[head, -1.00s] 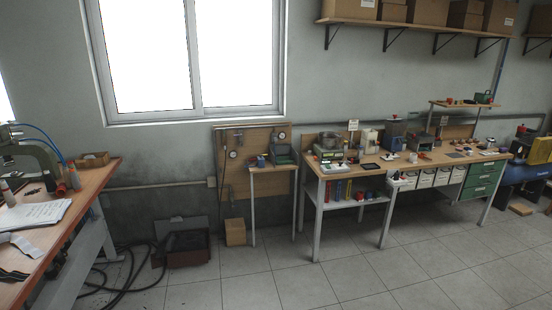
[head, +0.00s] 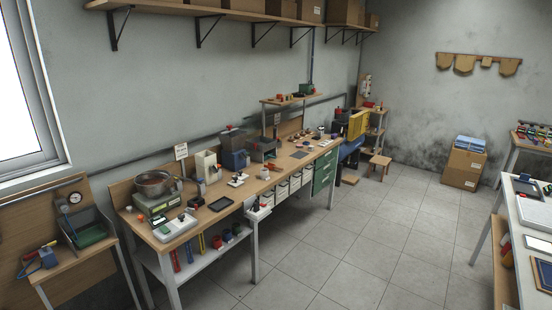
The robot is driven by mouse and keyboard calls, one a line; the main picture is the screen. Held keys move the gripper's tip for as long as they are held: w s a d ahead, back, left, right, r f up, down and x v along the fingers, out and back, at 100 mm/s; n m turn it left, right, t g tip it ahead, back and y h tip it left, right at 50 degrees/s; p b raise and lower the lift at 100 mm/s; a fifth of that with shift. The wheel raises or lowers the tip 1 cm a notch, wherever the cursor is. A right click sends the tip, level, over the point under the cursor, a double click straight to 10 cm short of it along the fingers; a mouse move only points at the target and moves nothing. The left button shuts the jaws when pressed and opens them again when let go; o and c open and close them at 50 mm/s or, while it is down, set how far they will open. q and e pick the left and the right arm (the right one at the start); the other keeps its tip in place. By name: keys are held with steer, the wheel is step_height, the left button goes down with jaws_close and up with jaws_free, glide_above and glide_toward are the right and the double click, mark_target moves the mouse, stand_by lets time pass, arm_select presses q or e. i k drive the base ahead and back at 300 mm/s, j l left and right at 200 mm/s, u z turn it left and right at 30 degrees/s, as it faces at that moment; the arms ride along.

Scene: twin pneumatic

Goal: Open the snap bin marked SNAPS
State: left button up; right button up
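A row of several white bins (head: 282,192) hangs under the front edge of the long wooden workbench (head: 208,205), left of a green drawer unit (head: 324,170). The bins have small front labels that are too small to read, so I cannot tell which one is marked SNAPS. I cannot tell whether any bin is open. Neither of my grippers is in view.
A small side table (head: 75,265) stands left of the workbench. A white-topped table (head: 530,235) is at the right. The tiled floor (head: 375,235) before the bench is largely clear.

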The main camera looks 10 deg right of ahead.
mark_target(291, 180)
steer(key=i+l+z, duration=0.2)
steer(key=i+z, duration=0.15)
steer(key=i, duration=0.3)
steer(key=i+z, duration=0.4)
steer(key=i, duration=0.3)
steer(key=i+l+u, duration=1)
steer(key=i+l, duration=0.15)
steer(key=l, duration=0.15)
steer(key=i+l+u, duration=0.35)
steer(key=l, duration=0.2)
steer(key=k, duration=0.1)
